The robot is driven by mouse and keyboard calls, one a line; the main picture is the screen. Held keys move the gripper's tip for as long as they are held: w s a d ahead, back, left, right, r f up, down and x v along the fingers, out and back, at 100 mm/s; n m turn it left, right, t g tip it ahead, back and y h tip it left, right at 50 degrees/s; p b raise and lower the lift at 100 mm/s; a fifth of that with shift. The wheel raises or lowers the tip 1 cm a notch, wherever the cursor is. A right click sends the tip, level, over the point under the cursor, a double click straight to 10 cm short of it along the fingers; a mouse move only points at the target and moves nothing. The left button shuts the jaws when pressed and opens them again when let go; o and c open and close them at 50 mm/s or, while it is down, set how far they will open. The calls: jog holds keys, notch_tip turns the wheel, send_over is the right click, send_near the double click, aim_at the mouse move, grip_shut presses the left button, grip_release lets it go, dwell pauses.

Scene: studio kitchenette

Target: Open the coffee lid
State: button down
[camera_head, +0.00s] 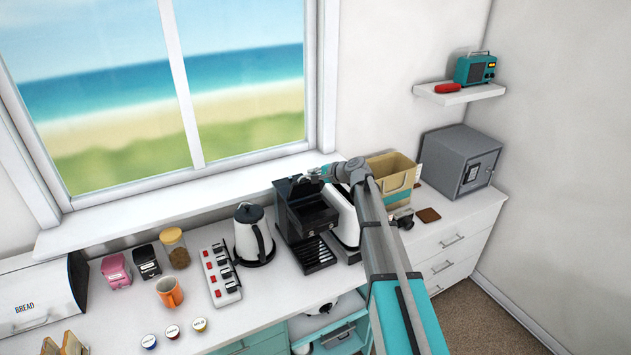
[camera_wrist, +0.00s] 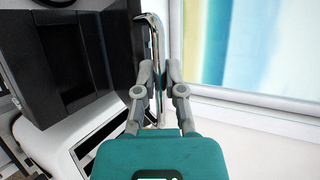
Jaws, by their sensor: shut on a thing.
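The black coffee machine (camera_head: 296,222) stands on the counter below the window. Its upper part, with the lid (camera_head: 310,192), appears tilted up, but I cannot tell exactly how far. My gripper (camera_head: 318,173) is at the top of the machine. In the wrist view, a curved chrome handle (camera_wrist: 153,24) runs down between the fingers of my gripper (camera_wrist: 159,72), which is shut on it. The black body of the machine (camera_wrist: 60,75), with a dark recess, fills the left of that view. The handle's lower end is partly hidden by the fingers.
A white kettle (camera_head: 253,238) and a power strip (camera_head: 220,274) stand left of the machine. A white appliance (camera_head: 345,222) stands close on its right, partly behind my arm. A cardboard box (camera_head: 393,176) is further right. The window sill (camera_head: 190,197) runs behind.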

jog(key=w+a+r+p, duration=0.1)
jog(key=w+a, duration=0.3)
jog(key=w, duration=0.6)
jog(key=shift+r, duration=0.4)
jog(key=c, duration=0.7)
grip_release()
jog(key=shift+s, duration=0.1)
